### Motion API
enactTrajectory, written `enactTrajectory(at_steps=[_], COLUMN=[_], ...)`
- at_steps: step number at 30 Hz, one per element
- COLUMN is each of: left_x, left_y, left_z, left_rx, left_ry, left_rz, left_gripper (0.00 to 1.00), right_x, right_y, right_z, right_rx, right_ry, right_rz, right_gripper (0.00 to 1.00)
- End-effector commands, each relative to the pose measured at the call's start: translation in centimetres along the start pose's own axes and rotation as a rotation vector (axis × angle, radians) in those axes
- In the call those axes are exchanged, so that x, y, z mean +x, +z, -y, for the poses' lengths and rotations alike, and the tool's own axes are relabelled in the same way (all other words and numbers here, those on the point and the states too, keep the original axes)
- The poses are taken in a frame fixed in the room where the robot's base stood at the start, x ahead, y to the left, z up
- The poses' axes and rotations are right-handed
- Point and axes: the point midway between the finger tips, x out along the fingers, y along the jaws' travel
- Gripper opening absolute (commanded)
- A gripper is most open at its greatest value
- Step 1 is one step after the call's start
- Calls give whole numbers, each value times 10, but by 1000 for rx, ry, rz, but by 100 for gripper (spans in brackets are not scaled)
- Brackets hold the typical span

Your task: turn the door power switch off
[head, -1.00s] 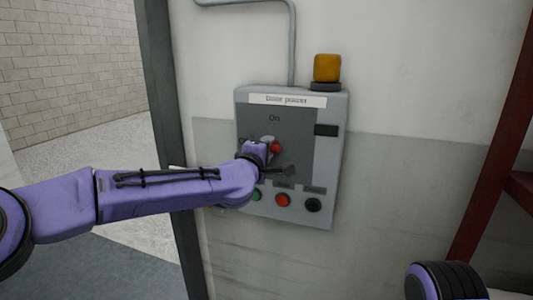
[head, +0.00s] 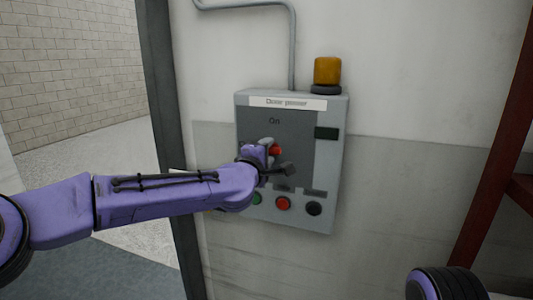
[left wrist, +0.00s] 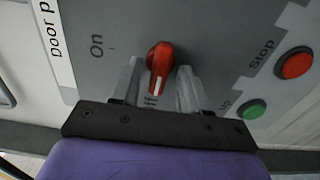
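The door power switch is a red rotary knob (left wrist: 160,62) on a grey control box (head: 338,165) on the wall; it also shows in the head view (head: 276,151). Its white mark points down in the left wrist view, at a partly hidden label ending in "ff". The "On" label (left wrist: 97,45) lies to the knob's left there. My left gripper (left wrist: 158,82) is in front of the panel, its two fingers apart on either side of the knob. Small gaps show beside the knob, so it looks open and not clamped. My right gripper is out of view.
A green button (left wrist: 251,109) and a red stop button (left wrist: 294,63) sit close to the left gripper. A black button (head: 314,208) is at the box's lower right. An orange lamp (head: 327,71) stands on top. A red frame (head: 492,165) rises at right.

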Motion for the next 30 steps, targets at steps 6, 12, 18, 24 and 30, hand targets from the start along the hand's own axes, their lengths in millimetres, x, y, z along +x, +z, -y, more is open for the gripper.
enactTrajectory(at_steps=[6,12,18,24,30], left_x=[-10,-57,-95,-106,-106], left_y=[0,0,-1,0,0], left_z=[1,3,2,0,0], left_rx=[2,0,-1,0,3], left_ry=[2,4,2,0,0], left_rz=[1,1,0,-1,0], left_gripper=[45,45,45,45,45], right_x=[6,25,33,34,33], right_y=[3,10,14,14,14], right_z=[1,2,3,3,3], right_rx=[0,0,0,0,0], right_ry=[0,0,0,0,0], right_rz=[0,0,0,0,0], right_gripper=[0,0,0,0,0])
